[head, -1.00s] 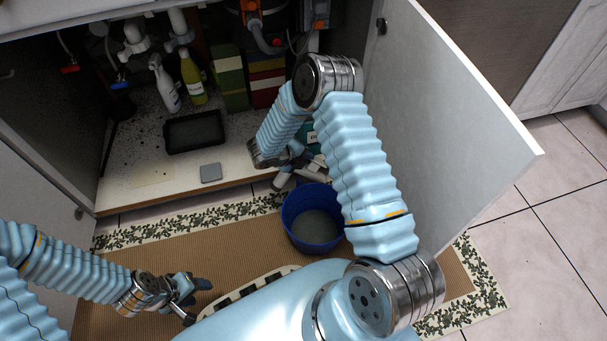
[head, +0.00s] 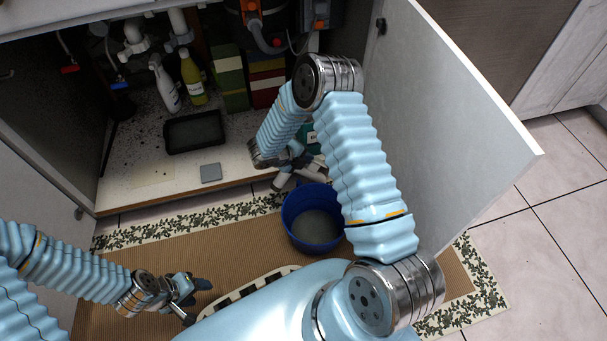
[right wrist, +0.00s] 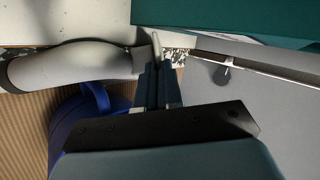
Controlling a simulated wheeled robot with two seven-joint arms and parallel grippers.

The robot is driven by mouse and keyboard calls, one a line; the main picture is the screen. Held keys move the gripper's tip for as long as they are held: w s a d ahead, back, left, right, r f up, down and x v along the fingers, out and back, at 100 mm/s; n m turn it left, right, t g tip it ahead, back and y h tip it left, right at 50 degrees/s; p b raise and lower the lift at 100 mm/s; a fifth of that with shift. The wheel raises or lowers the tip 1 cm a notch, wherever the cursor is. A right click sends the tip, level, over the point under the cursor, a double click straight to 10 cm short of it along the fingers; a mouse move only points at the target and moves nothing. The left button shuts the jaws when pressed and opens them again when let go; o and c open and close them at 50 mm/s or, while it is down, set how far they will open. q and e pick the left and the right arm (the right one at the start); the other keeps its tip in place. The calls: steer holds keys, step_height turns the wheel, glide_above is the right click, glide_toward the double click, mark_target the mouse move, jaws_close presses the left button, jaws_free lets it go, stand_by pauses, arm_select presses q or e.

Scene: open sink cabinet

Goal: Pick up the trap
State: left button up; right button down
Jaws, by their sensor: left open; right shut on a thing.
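The trap is a white curved pipe piece (right wrist: 75,65) at the left of the right wrist view. In the head view its pale end (head: 283,181) shows over the cabinet's front edge, just above the blue bucket, partly hidden by my right arm. My right gripper (right wrist: 158,88) is shut on the trap, with a narrow pale part of it between the fingers. It also shows small in the head view (head: 302,162). My left gripper (head: 198,300) is open and empty above the brown mat at lower left.
A blue bucket (head: 313,228) stands on the mat (head: 240,235) before the cabinet. Inside are a black tray (head: 194,132), a grey sponge-like block (head: 211,172), bottles (head: 192,78) and boxes. The open door (head: 440,130) bounds the right side.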

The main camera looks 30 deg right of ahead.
stand_by(0.6)
step_height(320, 180, up, 10)
steer(key=p, duration=0.2)
steer(key=shift+r, duration=0.1)
stand_by(0.3)
